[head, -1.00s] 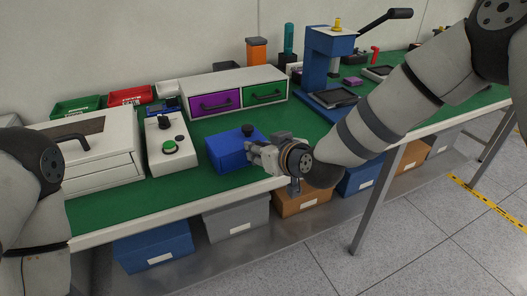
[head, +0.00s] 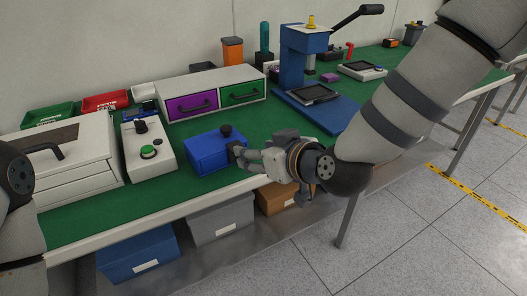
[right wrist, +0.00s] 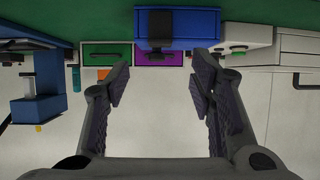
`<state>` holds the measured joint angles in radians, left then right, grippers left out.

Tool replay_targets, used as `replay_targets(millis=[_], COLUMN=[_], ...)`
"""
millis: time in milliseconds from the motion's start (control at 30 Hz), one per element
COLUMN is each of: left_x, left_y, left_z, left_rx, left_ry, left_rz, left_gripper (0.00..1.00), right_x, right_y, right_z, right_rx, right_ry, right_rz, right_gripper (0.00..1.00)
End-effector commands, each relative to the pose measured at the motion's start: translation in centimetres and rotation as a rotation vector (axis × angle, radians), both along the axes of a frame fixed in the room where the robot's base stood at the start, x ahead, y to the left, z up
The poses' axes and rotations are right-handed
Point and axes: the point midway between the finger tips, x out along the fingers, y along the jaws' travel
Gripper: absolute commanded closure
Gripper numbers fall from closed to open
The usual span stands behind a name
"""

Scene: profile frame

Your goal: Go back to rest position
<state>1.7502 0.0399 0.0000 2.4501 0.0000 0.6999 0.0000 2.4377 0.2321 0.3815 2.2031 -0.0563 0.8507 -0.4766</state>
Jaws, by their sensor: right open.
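The green workbench (head: 95,212) holds a white drawer unit with purple (head: 192,106) and green (head: 242,93) drawers, a control box with a green button (head: 148,152), and a blue lever press (head: 300,65). Bins (head: 138,255) sit on the shelf below. The floor (head: 400,230) in front is clear.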

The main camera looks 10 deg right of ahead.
Motion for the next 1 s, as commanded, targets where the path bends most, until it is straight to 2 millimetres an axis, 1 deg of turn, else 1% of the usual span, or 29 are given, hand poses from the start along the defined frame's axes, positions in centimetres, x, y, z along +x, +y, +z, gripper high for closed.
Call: replay_targets(millis=[33,100,200,467,533,567,633,667,700,767,800,867,900,967,1000], left_x=[0.0,0.0,0.0,0.0,0.0,0.0,0.0,0.0,0.0,-0.1,-0.1,-0.1,0.0,0.0,0.0], left_y=[0.0,0.0,0.0,0.0,0.0,0.0,0.0,0.0,0.0,0.0,0.0,0.0,0.0,0.0,0.0], left_z=[0.0,0.0,0.0,0.0,0.0,0.0,0.0,0.0,0.0,0.0,0.0,0.0,0.0,0.0,0.0], left_rx=[0.000,0.000,0.000,0.000,0.000,0.000,0.000,0.000,0.000,0.000,0.000,0.000,0.000,0.000,0.000], left_ry=[0.001,0.001,0.001,0.001,0.001,0.001,0.001,0.001,0.002,0.002,0.002,0.002,0.002,0.001,0.001], left_rz=[0.000,0.000,0.000,0.000,0.000,0.000,0.000,0.000,0.000,0.000,0.000,0.000,0.000,0.000,0.000], left_gripper=[0.60,0.60,0.60,0.60,0.60,0.60,0.60,0.60,0.60,0.60,0.60,0.60,0.60,0.60,0.60], right_x=[-0.8,-1.7,-2.4,-2.5,-2.7,-3.1,-4.7,-5.8,-7.8,-11.5,-14.3,-18.8,-21.9,-26.6,-29.4], right_y=[-0.3,-0.7,-1.0,-1.0,-1.1,-1.3,-2.0,-2.4,-3.2,-4.5,-5.5,-7.0,-8.1,-9.6,-10.5], right_z=[0.5,0.9,1.3,1.3,0.7,-0.1,-3.7,-5.8,-9.0,-13.7,-16.5,-20.1,-22.1,-24.4,-25.5], right_rx=[0.000,0.001,0.000,0.001,-0.001,-0.002,-0.008,-0.013,-0.020,-0.033,-0.046,-0.067,-0.086,-0.116,-0.135], right_ry=[-0.001,0.000,0.001,0.000,0.016,0.038,0.135,0.195,0.287,0.438,0.537,0.683,0.778,0.908,0.983], right_rz=[0.000,0.000,0.000,0.000,-0.003,-0.006,-0.024,-0.035,-0.056,-0.093,-0.119,-0.164,-0.195,-0.242,-0.271], right_gripper=[0.50,0.50,0.50,0.50,0.50,0.50,0.50,0.50,0.50,0.50,0.50,0.50,0.50,0.50,0.50])
